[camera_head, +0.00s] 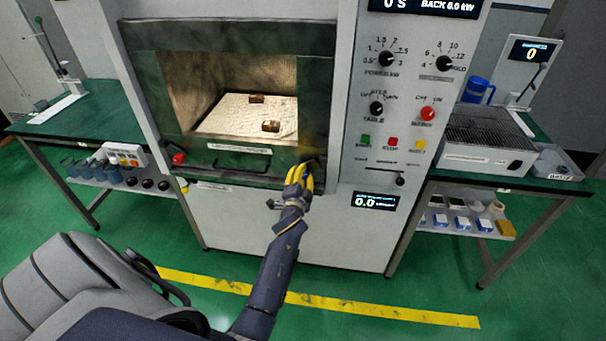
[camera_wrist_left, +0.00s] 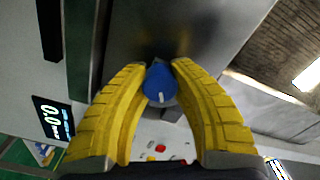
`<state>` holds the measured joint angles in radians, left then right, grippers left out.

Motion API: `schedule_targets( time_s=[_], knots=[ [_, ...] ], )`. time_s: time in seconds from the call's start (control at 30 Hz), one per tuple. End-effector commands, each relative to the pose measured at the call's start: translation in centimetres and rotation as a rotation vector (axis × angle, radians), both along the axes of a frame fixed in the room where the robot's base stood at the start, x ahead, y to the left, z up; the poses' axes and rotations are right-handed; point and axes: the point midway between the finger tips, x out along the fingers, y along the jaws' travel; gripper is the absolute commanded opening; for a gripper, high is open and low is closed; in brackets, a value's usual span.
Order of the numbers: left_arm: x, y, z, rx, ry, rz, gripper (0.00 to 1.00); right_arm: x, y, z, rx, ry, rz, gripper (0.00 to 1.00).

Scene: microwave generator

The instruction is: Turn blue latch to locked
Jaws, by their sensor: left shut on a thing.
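The blue latch (camera_wrist_left: 160,86) is a round blue knob with a short white mark, seen in the left wrist view between my yellow fingertips. My left gripper (camera_wrist_left: 160,72) is shut on it, one finger on each side. In the head view my left gripper (camera_head: 303,176) is at the lower right corner of the microwave door frame (camera_head: 318,110), and its fingers hide the latch there. I cannot tell from the mark whether the latch is locked. My right gripper is not in view.
The microwave chamber (camera_head: 235,108) holds a light board with two small brown blocks (camera_head: 270,126). A red knob (camera_head: 178,159) sits at the door's lower left. The control panel (camera_head: 395,110) has dials and coloured buttons. Side tables (camera_head: 95,115) stand left and right.

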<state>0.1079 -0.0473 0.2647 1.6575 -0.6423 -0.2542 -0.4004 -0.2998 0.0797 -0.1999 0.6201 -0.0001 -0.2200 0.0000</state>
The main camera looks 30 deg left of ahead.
Motion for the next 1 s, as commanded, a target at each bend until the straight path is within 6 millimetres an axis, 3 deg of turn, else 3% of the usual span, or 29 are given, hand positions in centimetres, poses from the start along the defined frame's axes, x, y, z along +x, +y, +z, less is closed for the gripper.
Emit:
schedule_targets(
  time_s=[0.23,0.27,0.5,0.83,1.0],
  knots=[
    [0.0,-0.1,0.0,-0.002,-0.001,-0.001,0.00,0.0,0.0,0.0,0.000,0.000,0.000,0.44],
    [0.0,-0.1,0.0,-0.002,-0.001,-0.001,0.26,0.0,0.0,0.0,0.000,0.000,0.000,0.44],
    [0.0,0.0,0.0,0.000,0.000,-0.001,0.54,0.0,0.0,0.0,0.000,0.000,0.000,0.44],
    [-0.2,-0.1,0.0,0.000,0.000,0.000,0.56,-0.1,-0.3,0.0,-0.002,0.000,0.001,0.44],
    [-1.8,-0.8,-0.1,0.001,0.001,0.000,0.56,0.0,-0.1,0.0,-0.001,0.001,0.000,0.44]
  ],
)
